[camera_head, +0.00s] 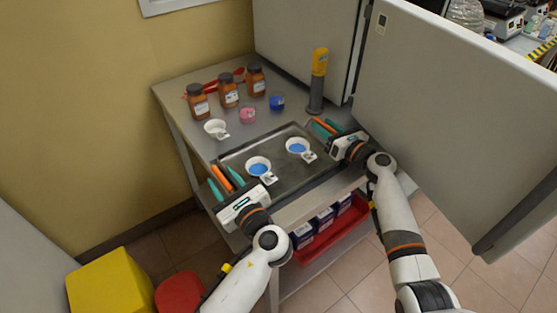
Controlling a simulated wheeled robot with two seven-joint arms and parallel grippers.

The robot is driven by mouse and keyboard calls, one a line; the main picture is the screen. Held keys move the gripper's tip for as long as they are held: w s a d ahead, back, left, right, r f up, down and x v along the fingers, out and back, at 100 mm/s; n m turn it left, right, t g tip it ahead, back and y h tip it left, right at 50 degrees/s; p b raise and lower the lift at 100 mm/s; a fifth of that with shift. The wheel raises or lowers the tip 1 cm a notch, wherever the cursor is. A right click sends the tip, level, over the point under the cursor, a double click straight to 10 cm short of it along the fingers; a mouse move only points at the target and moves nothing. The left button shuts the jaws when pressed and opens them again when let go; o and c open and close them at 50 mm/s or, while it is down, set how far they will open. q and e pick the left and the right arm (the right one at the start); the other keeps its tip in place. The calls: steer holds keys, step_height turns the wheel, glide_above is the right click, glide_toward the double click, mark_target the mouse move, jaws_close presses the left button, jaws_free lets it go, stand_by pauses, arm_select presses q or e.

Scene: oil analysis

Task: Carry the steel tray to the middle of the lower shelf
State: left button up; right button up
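The steel tray (290,184) is a shallow grey rectangle over the front part of the upper grey tabletop. Two white handled cups with blue contents, a left cup (258,168) and a right cup (298,147), are on it. My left gripper (222,180) is at the tray's left end and my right gripper (326,126) at its right end. Their orange and teal fingers are close to the rim, but I cannot tell whether they close on it. Whether the tray rests on the top is unclear. A lower shelf (300,284) shows partly below the tabletop.
A red bin (330,240) of blue-and-white boxes occupies the lower level. Brown bottles (228,92), small cups and a yellow-topped device (318,75) stand behind the tray. A large grey door (455,120) is at right. Yellow (110,285) and red bins stand lower left.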

arm_select(q)
steer(key=shift+c, duration=0.2)
arm_select(e)
steer(key=shift+c, duration=0.2)
arm_select(q)
jaws_close()
arm_select(e)
jaws_close()
arm_select(q)
steer(key=shift+r, duration=0.15)
arm_select(e)
steer(key=shift+r, duration=0.15)
